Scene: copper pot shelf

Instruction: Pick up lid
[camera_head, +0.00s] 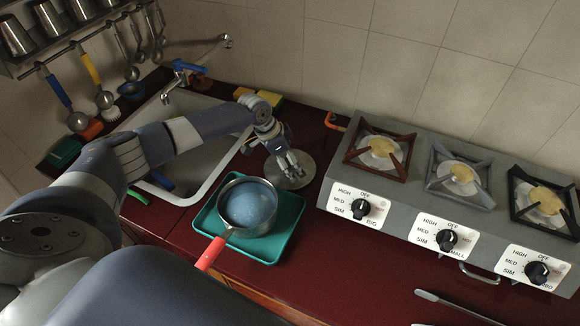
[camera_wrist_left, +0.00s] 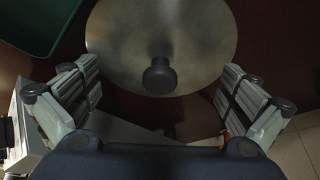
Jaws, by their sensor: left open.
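The lid (camera_head: 301,180) is a round grey metal disc lying on the dark red counter, between the teal tray and the stove. In the left wrist view the lid (camera_wrist_left: 115,45) fills the upper middle, with its dark round knob (camera_wrist_left: 159,76) facing me. My left gripper (camera_head: 292,170) is over the lid in the head view and hides part of it, including the knob. In the left wrist view my left gripper (camera_wrist_left: 160,105) is open, with one finger on each side and the knob between and beyond them. Nothing is held. My right gripper is not in view.
A pot (camera_head: 233,190) with a red handle and bluish contents sits on the teal tray (camera_head: 285,232), left of the lid. The stove (camera_head: 335,193) with three burners stands right. The sink (camera_head: 205,170) is behind my left arm. Utensils hang at upper left.

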